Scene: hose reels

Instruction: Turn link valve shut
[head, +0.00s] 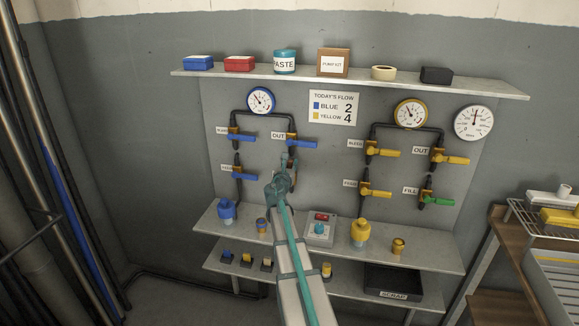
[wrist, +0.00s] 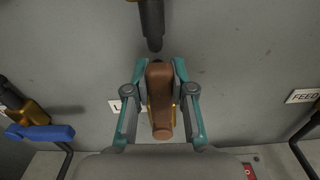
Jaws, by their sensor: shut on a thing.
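The link valve's brown handle (wrist: 160,95) stands between the fingers of my gripper (wrist: 160,72) in the wrist view. The handle runs up and down in the picture, roughly in line with the dark pipe end (wrist: 152,28) above it. A little brass shows behind the handle; the rest of the valve body is hidden. A white label starting with L (wrist: 116,105) is partly covered by the left finger.
A blue lever (wrist: 40,131) lies to the left, and a FEED label (wrist: 304,96) is to the right. Yellow levers (head: 383,152) and a green lever (head: 438,202) are on the right of the panel. A shelf with loose fittings (head: 360,232) runs below.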

